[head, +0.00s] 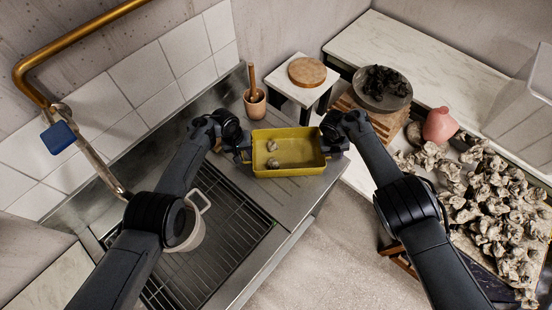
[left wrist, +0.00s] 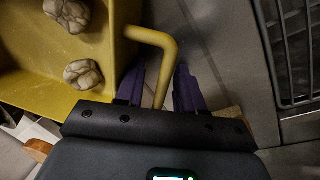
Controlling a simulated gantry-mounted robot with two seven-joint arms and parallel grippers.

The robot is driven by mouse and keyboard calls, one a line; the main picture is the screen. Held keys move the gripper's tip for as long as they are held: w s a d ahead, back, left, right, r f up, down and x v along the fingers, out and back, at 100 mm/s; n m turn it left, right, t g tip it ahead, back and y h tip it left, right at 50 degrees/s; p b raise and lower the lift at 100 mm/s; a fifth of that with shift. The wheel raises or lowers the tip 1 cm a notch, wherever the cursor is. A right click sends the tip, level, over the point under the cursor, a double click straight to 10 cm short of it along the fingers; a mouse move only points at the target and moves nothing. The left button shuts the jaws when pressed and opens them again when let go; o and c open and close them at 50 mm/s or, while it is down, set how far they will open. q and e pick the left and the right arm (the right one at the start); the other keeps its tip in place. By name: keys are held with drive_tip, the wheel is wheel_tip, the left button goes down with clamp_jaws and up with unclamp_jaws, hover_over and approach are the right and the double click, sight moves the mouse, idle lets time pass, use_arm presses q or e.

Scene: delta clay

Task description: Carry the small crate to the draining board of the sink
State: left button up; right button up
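The small crate (head: 290,172) is a yellow open tray with two pale lumps in it. In the head view it is level, on or just above the ridged metal draining board (head: 268,205) right of the sink grid; contact cannot be told. My left gripper (head: 243,150) is at its left end. In the left wrist view, its two dark fingers (left wrist: 160,85) stand on either side of the crate's bent yellow handle (left wrist: 156,38), with a narrow gap showing beside the bar. My right gripper (head: 333,147) is at the right end; its fingers are too small to read.
A mortar with pestle (head: 254,102) stands behind the crate. A white stool (head: 300,88) is behind it to the right. A white pot (head: 188,228) sits on the sink grid (head: 215,245). Many pale lumps (head: 490,200) cover the right table. Floor shows in front of the draining board.

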use_arm(q)
drive_tip(key=shift+r, duration=0.2)
use_arm(e)
drive_tip(key=shift+a, duration=0.1)
use_arm(q)
drive_tip(key=shift+r, duration=0.2)
wheel_tip(320, 180, up, 11)
drive_tip(key=a, duration=0.2)
drive_tip(key=shift+a, duration=0.2)
drive_tip(key=shift+s, duration=0.1)
use_arm(e)
drive_tip(key=o, duration=0.4)
drive_tip(key=shift+r, duration=0.1)
